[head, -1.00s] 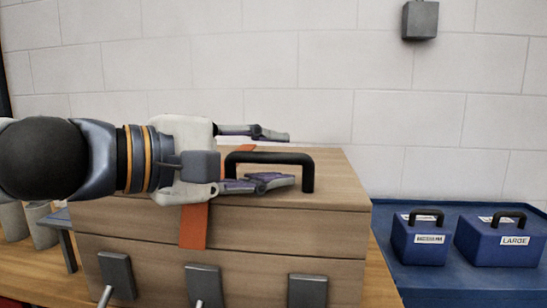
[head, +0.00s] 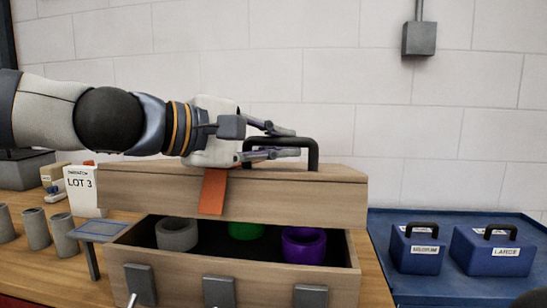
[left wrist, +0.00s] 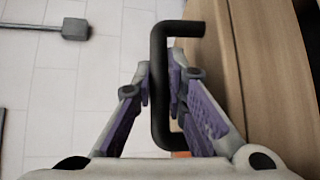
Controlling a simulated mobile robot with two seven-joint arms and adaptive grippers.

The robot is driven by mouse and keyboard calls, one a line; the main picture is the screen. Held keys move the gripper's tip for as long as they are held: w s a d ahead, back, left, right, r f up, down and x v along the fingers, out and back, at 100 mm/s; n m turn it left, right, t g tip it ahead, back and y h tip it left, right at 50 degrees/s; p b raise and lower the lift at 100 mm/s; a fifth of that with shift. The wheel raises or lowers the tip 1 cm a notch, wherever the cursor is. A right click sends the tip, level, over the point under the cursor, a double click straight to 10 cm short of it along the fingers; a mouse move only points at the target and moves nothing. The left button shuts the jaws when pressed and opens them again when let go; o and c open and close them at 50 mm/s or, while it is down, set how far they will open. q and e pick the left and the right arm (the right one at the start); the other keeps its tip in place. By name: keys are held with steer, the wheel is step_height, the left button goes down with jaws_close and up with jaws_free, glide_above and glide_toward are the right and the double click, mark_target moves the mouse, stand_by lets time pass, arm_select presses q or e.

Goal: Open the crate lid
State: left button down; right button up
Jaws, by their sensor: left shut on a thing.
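The wooden crate (head: 190,277) stands on the wooden table with its front toward me. Its lid (head: 290,200) is raised clear of the crate's front wall, leaving a wide gap. An orange strap (head: 214,191) hangs over the lid's front. The black lid handle (head: 314,153) is on top of the lid. My left gripper (head: 285,142) is shut on the handle, with a finger on each side of its bar; the left wrist view shows the handle (left wrist: 160,90) between the purple finger pads. Inside the crate are a grey ring (head: 177,233), a green ring (head: 245,230) and a purple ring (head: 304,246).
Two blue boxes with handles, one marked LARGE (head: 492,253) and a smaller one (head: 416,252), stand on a blue surface at right. Grey cylinders (head: 37,229) and a LOT 3 card (head: 82,190) are at left. Grey latches (head: 219,291) line the crate's front.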

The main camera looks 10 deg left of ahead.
arm_select(q)
steer(key=w+r+n+g+y, duration=0.1)
steer(key=w+r+g, duration=0.1)
steer(key=w+r, duration=0.6)
steer(key=shift+w+r+n, duration=0.15)
steer(key=shift+w+n, duration=0.1)
steer(key=shift+n, duration=0.15)
arm_select(e)
steer(key=shift+w+r, duration=0.35)
steer(key=shift+w, duration=0.05)
steer(key=shift+c, duration=0.2)
